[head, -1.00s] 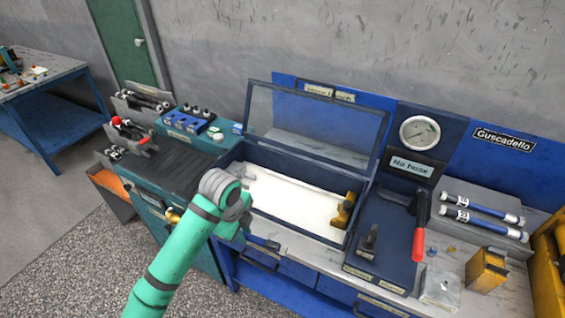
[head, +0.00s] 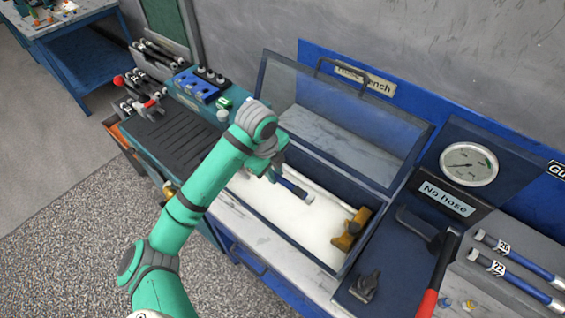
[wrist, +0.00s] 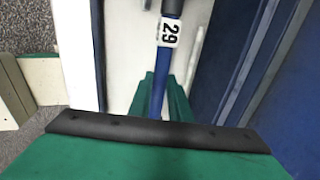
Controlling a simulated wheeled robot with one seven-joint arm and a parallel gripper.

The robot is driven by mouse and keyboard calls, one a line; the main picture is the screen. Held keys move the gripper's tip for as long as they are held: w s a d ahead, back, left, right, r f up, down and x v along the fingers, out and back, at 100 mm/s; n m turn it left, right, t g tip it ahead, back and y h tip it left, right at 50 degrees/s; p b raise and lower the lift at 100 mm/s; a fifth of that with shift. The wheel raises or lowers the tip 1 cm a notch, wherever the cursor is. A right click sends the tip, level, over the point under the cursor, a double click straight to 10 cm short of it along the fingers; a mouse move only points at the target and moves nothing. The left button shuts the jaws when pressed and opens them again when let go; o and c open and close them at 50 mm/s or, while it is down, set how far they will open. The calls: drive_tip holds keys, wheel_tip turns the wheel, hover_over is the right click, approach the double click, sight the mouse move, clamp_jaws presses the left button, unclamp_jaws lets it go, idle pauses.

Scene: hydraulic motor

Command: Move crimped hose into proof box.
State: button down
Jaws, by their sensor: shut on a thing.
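The green fingers (wrist: 161,98) close around the blue length. The gripper is over the left part of the proof box (head: 342,187), whose clear lid (head: 335,125) stands open. The hose's visible end points right, over the white box floor. I cannot tell whether the hose touches the floor. My arm hides the hose's other end and the box's left end.
A yellow fitting (head: 351,231) sits at the box's right end. A gauge (head: 468,164) above a "No hose" sign (head: 447,198) and a red-handled lever (head: 436,285) stand right of the box. More tagged hoses (head: 515,268) lie at far right. The crimping station (head: 172,140) is left.

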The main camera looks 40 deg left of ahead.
sight(277, 190)
drive_tip(key=shift+w+f, duration=0.25)
drive_tip(key=shift+w, duration=0.1)
drive_tip(key=shift+s+f, duration=0.2)
drive_tip(key=shift+f, duration=0.55)
drive_tip(key=shift+s+f, duration=0.2)
drive_tip(key=shift+f, duration=0.5)
drive_tip(key=shift+w+f, duration=0.1)
drive_tip(key=shift+f, duration=0.85)
drive_tip(key=shift+a+f, duration=0.1)
drive_tip(key=shift+f, duration=0.6)
drive_tip(key=c, duration=1.6)
unclamp_jaws()
drive_tip(key=shift+o, duration=0.2)
drive_tip(key=shift+f, duration=0.1)
